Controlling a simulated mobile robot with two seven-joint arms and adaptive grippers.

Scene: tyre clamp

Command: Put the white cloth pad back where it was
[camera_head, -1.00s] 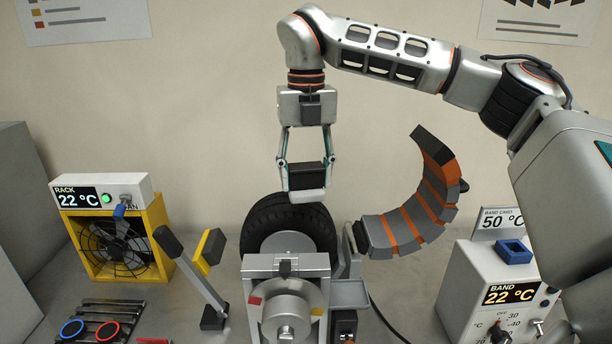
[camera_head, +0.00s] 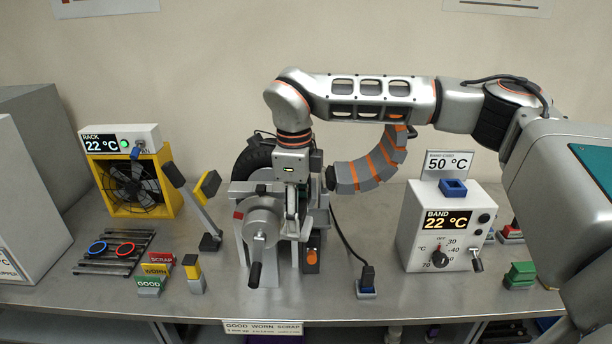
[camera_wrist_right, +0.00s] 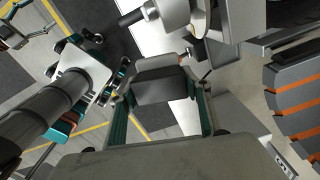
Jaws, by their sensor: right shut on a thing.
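My right gripper (camera_head: 291,230) points down at the front right of the silver clamp machine (camera_head: 262,212) and shows nearly edge-on.
A dark tyre (camera_head: 256,160) sits behind the machine, with the orange-striped segmented band (camera_head: 362,172) at its right. The band heater box (camera_head: 445,226) stands farther right. A fan (camera_head: 130,186), rack (camera_head: 112,252) and small labelled blocks (camera_head: 157,270) are at left. The front-right bench is partly clear.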

